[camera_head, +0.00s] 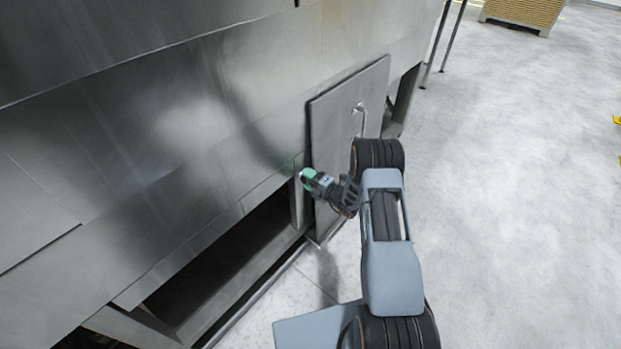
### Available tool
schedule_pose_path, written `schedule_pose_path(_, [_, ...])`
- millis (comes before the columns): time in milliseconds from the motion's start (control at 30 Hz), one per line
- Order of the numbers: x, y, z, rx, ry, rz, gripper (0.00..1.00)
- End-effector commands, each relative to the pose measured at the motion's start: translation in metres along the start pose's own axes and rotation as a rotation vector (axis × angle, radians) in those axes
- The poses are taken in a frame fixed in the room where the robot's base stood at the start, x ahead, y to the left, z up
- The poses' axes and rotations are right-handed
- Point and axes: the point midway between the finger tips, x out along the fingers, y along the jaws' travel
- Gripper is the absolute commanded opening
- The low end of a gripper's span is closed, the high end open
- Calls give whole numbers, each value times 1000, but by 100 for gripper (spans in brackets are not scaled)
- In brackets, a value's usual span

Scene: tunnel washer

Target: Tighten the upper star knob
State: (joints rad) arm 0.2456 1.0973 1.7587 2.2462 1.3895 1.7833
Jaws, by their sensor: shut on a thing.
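My gripper (307,178), with green at its tip, is at the left edge of an upright steel panel (335,125) on the washer's side. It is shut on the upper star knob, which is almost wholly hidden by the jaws. The knob's shape and how far it is turned cannot be seen. A lower star knob cannot be made out.
The steel washer wall (150,120) fills the left side. A bar handle (359,115) stands out from the panel. A dark opening (215,270) lies below the wall, left of the panel. A yellow crate (523,12) stands far back.

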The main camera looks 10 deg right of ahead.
Motion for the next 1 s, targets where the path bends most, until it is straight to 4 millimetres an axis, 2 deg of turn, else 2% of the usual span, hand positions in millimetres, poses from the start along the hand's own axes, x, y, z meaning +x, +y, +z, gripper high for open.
schedule_pose_path(33, [0,4,5,3,-12,9,26])
schedule_pose_path(567, [0,3,5,20,-13,7,26])
schedule_pose_path(600, [0,3,5,20,-12,7,54])
schedule_pose_path(833, [2,2,0,22,-2,3,75])
schedule_pose_path(1000, [2,1,-1,23,1,1,75])
